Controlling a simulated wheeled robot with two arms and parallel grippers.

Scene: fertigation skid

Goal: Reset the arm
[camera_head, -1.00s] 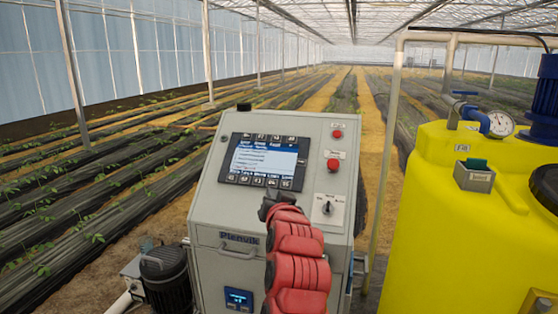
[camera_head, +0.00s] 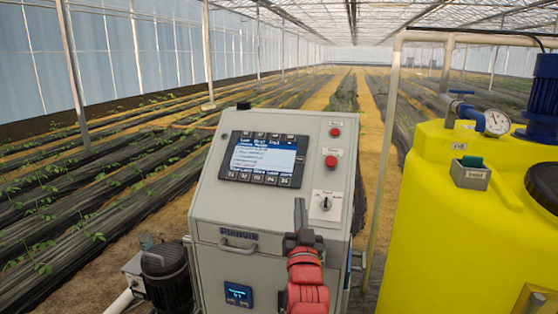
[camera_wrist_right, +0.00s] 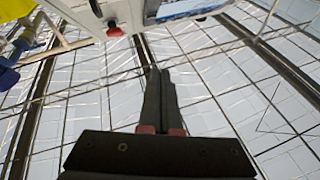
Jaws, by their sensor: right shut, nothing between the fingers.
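My right gripper (camera_head: 300,212) is at the end of my red arm, in front of the lower right of the grey control cabinet (camera_head: 210,200). Its dark fingers point up and are shut with nothing between them. In the right wrist view the fingers (camera_wrist_right: 159,80) lie together, with the greenhouse roof behind them. The cabinet's screen (camera_head: 264,158) is lit and shows a menu above a row of keys. A rotary switch (camera_head: 325,204) sits just right of the fingertips in the picture. I cannot tell the gap to the panel. My left gripper is not in view.
A yellow tank (camera_head: 450,240) with a pressure gauge (camera_head: 497,122) and a small grey box (camera_head: 470,175) stands at the right. A dark motor (camera_head: 166,277) sits left of the cabinet. A vertical pipe (camera_head: 383,170) rises between cabinet and tank. Crop rows stretch behind.

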